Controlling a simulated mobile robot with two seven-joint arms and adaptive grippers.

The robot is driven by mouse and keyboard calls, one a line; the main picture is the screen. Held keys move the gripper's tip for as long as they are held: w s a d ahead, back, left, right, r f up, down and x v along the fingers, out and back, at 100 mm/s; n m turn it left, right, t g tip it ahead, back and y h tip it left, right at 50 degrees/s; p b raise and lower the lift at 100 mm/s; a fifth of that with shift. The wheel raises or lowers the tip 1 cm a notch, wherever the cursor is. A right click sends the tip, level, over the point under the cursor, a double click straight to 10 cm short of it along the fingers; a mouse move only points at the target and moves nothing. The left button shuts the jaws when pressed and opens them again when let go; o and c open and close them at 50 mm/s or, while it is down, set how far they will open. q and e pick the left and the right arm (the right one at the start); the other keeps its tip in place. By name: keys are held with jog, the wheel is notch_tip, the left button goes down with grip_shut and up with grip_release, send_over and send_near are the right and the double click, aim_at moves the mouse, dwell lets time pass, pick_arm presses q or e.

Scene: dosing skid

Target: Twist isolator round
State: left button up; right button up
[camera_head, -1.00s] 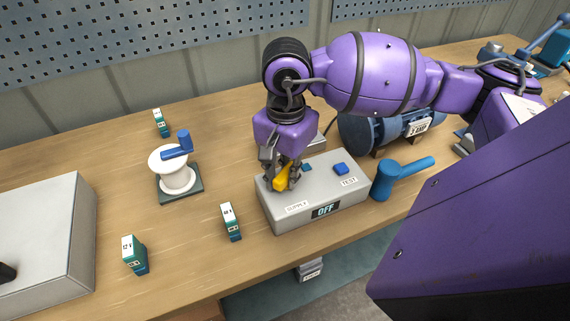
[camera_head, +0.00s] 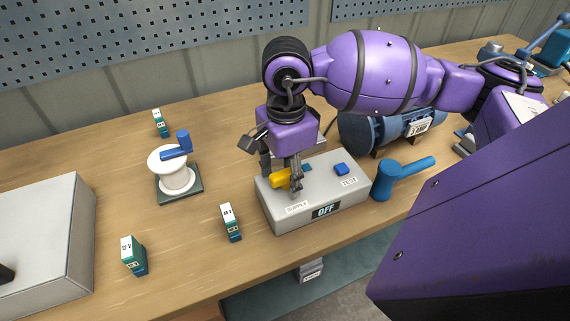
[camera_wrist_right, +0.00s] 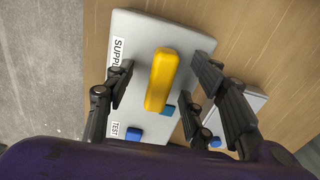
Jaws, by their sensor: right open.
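The yellow isolator handle (camera_head: 279,179) sits on top of a grey box (camera_head: 343,198) with a SUPPLY label and a display reading OFF. In the right wrist view the handle (camera_wrist_right: 161,80) is a rounded yellow bar. My right gripper (camera_head: 282,184) is open over the box, its fingers on opposite sides of the handle. The right wrist view shows clear gaps between the handle and both fingers. In the head view a finger hides part of the handle. My left gripper is not in view.
A blue button (camera_head: 341,169) by the TEST label is on the same box. Left are a white spool with a blue crank (camera_head: 173,178) and small teal blocks (camera_head: 231,222). Bare bench lies between.

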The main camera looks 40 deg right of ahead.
jog(key=shift+r+p, duration=1.4)
jog(key=shift+r, duration=2.2)
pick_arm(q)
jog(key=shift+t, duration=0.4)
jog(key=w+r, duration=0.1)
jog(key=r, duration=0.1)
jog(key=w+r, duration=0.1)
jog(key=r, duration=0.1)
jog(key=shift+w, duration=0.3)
pick_arm(e)
jog(key=shift+f, duration=0.1)
